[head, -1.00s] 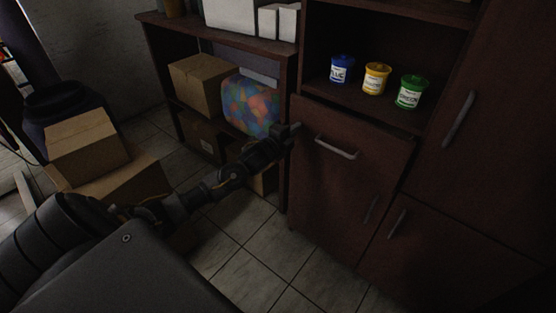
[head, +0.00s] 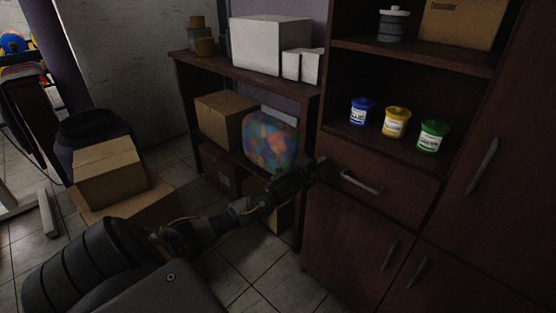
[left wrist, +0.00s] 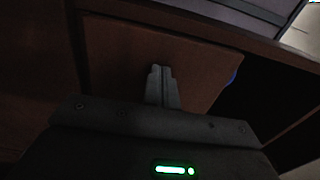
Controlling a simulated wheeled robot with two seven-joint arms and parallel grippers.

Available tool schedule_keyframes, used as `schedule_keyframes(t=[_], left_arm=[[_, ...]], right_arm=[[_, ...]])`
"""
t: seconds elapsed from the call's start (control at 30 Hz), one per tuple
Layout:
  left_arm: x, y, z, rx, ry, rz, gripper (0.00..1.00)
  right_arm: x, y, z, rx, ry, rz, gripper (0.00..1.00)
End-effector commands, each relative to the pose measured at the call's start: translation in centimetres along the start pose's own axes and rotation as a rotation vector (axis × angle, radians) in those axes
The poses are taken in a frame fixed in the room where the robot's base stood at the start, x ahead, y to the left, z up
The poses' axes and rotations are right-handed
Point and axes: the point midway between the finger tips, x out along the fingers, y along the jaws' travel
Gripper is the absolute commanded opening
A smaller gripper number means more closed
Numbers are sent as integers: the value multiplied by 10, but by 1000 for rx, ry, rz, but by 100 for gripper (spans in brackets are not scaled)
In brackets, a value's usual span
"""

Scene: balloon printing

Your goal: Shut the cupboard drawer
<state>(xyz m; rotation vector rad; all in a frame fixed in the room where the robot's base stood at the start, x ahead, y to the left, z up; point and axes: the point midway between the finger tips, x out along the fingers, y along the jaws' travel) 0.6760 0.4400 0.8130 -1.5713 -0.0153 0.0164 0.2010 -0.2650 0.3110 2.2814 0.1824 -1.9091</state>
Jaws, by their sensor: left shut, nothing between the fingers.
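The cupboard drawer (head: 395,190) is a dark brown panel with a metal bar handle (head: 362,183), below the open shelf with the pots. Its front looks about flush with the cupboard (head: 345,235); I cannot tell if a small gap is left. My left gripper (head: 319,162) is shut and empty, with its tips at the drawer front's left edge, left of the handle. In the left wrist view the closed fingers (left wrist: 161,72) point at a brown panel (left wrist: 200,65); contact is hard to judge. My right gripper is not in view.
Blue (head: 361,112), yellow (head: 396,122) and green (head: 432,136) pots stand on the shelf above the drawer. A rack (head: 185,75) with boxes and a colourful bag (head: 270,142) stands left of the cupboard. Cardboard boxes (head: 110,170) lie at left. Tiled floor (head: 265,275) is clear in front.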

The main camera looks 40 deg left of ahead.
Motion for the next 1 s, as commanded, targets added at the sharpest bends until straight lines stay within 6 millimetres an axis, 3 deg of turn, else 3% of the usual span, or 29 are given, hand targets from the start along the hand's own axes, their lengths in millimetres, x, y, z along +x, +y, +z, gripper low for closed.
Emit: schedule_keyframes(t=[0.5, 0.7, 1.0], left_arm=[[-97, -1, 5, 0, -5, -3, 0], [-111, -1, 4, 0, -3, -2, 0], [-112, -1, 3, 0, -2, -2, 0]], right_arm=[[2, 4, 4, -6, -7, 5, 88], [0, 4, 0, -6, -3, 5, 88], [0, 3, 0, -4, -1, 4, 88]])
